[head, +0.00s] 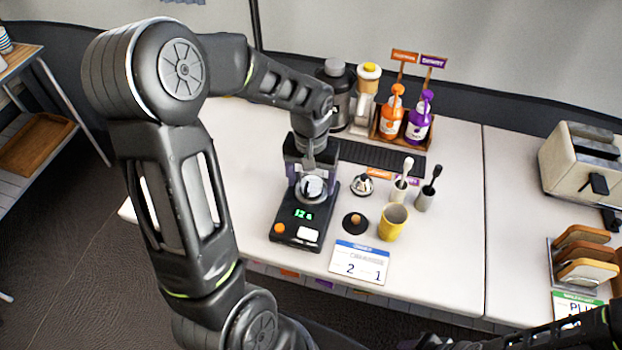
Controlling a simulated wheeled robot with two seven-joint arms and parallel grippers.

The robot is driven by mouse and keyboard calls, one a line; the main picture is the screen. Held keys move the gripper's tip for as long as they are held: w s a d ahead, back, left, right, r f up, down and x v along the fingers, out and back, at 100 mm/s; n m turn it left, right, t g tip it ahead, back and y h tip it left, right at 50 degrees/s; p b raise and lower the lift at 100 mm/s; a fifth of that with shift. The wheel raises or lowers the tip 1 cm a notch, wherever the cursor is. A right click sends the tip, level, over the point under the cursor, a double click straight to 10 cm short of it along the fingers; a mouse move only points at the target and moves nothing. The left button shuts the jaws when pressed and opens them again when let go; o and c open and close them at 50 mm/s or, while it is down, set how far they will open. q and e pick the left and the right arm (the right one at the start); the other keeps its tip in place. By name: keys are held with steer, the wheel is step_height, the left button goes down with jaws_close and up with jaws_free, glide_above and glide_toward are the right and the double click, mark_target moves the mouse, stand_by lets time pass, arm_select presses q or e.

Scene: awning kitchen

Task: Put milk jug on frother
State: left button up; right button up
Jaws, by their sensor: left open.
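A small shiny metal vessel, which looks like the milk jug (313,188), is upright on or just above a black device with a lit green display, which looks like the frother (297,231). My left gripper (312,171) points down from above, open, with its fingers at the vessel's upper part. The gripper hides the vessel's top and the back of the device. I cannot tell whether the fingers touch the vessel. Part of my right arm (565,335) shows at the bottom right; its gripper is not clearly visible.
A yellow cup (393,222), a small metal piece (361,185) and a round black piece (355,222) stand right of the device. A number card (359,262) lies in front. Orange (391,121) and purple (419,122) bottles stand behind. The counter's left part is clear.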

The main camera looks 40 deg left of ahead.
arm_select(q)
steer(key=shift+r, duration=0.25)
step_height(320, 180, up, 12)
stand_by(0.5)
